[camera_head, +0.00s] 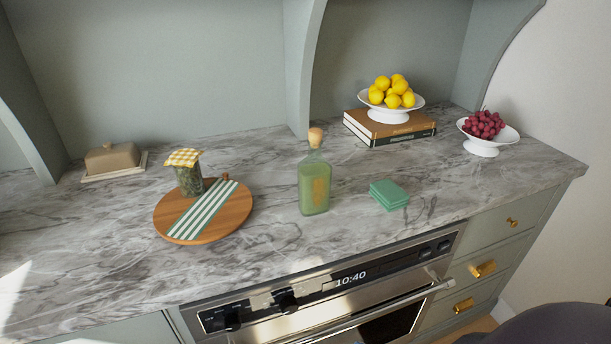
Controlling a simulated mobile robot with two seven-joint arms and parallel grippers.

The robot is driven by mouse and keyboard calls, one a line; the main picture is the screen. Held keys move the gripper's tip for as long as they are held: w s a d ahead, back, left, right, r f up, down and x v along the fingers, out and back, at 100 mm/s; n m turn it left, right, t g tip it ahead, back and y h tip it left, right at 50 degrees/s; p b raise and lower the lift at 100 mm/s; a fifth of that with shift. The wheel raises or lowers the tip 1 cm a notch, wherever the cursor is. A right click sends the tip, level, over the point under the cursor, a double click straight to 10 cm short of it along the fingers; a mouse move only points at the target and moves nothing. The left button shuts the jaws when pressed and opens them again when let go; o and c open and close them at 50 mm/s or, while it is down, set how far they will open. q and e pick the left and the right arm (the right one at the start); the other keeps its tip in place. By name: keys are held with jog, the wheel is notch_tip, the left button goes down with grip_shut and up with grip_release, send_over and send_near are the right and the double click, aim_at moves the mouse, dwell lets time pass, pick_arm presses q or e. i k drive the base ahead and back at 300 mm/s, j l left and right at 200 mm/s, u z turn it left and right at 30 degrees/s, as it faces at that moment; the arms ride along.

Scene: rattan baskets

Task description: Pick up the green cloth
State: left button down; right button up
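The green cloth (389,195) is a small folded stack lying flat on the grey marble counter (270,248), right of the middle of the head view. It is apart from the other objects and fully visible. Neither my left nor my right gripper shows in this view.
A corked green glass bottle (314,182) stands left of the cloth. Further left are a round wooden board (237,208) with a striped cloth (203,210) and a jar (188,178). Behind are books (388,131) under a lemon bowl (391,113), and a grape bowl (483,147). An oven (330,300) is below.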

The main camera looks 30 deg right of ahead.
aim_at(387, 192)
jog(key=k+z, duration=0.2)
jog(key=z, duration=1.25)
jog(key=l+u, duration=0.1)
jog(key=u, duration=0.15)
jog(key=i+l+u, duration=0.15)
jog(key=u, duration=0.15)
jog(key=i+l+u, duration=0.2)
jog(key=l, duration=0.2)
jog(key=l+u, duration=0.2)
jog(key=l, duration=0.2)
jog(key=i+l, duration=0.1)
jog(key=l, duration=0.45)
jog(key=i+l+u, duration=0.1)
jog(key=l, duration=0.5)
jog(key=l+u, duration=0.1)
jog(key=l, duration=0.45)
